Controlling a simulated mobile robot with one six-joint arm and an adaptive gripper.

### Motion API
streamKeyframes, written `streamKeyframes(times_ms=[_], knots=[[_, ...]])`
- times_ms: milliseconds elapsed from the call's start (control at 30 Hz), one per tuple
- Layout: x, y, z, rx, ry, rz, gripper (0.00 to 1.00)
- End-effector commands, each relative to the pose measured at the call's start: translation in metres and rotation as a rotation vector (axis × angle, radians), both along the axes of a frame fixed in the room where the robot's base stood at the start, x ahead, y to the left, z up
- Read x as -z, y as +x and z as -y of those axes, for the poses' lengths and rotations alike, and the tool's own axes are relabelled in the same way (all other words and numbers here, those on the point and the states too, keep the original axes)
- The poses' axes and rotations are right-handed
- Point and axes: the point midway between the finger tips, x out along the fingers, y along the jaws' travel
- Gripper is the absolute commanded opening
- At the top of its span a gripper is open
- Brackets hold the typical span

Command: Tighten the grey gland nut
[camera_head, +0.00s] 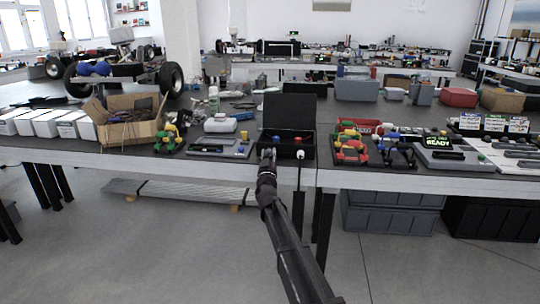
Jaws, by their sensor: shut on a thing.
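A black box (289,142) with its lid (289,109) raised stands at the front edge of the dark bench top. My gripper (267,156) is at the left part of the box's front face, reaching up from below, and is shut there. The grey gland nut is at the jaws, but it is too small and too covered to make out clearly. A white gland (301,155) sits on the right part of the front face, and a dark cable hangs down from it. Small blue and red parts show inside the box.
A grey tray (221,147) lies left of the box, and a cardboard box (130,117) stands further left. Colourful clamps and a grey device (453,154) are to the right. The floor before the bench is clear.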

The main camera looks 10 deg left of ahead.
Motion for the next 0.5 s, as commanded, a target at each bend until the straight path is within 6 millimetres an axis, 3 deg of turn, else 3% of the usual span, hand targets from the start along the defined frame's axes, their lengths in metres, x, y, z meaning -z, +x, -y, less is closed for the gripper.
streamKeyframes(times_ms=[500], knots=[[-0.0015,0.0029,-0.002,0.001,0.42,0.014,0.0]])
